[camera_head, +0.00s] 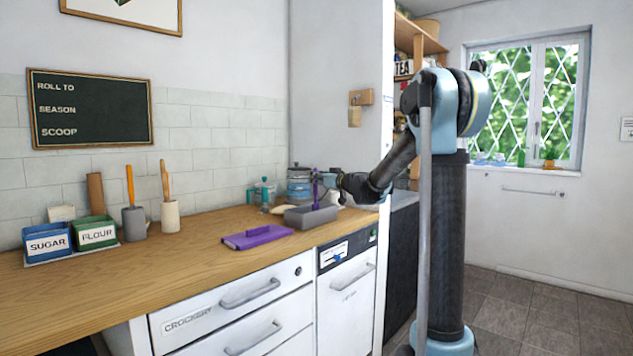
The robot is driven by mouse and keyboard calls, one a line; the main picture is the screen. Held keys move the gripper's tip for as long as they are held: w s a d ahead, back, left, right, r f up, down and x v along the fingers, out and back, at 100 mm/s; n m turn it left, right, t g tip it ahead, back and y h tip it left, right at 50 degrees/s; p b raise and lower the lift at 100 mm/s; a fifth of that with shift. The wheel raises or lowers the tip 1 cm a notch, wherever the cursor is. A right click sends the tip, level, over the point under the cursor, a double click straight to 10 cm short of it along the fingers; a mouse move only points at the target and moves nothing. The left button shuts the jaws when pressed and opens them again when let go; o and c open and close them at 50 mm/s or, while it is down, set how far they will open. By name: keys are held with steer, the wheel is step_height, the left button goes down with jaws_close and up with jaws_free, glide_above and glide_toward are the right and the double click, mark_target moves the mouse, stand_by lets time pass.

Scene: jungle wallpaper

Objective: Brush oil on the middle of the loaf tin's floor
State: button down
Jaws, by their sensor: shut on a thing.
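The loaf tin (311,217) is a grey rectangular tin on the wooden counter, near its right end. My gripper (324,180) is above the tin, reaching in from the right, and is small in this view. It is shut on a thin upright purple thing, which looks like the brush (315,186). The brush's lower end is at or behind the tin's near wall. The tin's floor is hidden by that wall, so I cannot tell whether the bristles touch it.
A purple flat item (258,236) with a handle lies left of the tin. Glass jars (299,184) and a teal-topped container (263,193) stand behind it. The counter's front left (120,285) is clear.

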steer(key=shift+f, duration=0.95)
stand_by(0.5)
steer(key=shift+s, duration=0.1)
steer(key=shift+s+a+r, duration=0.1)
steer(key=shift+s+a, duration=0.8)
steer(key=shift+s, duration=0.2)
steer(key=shift+s+a, duration=0.95)
steer(key=shift+s, duration=0.25)
steer(key=shift+s+a, duration=0.65)
steer(key=shift+s, duration=0.25)
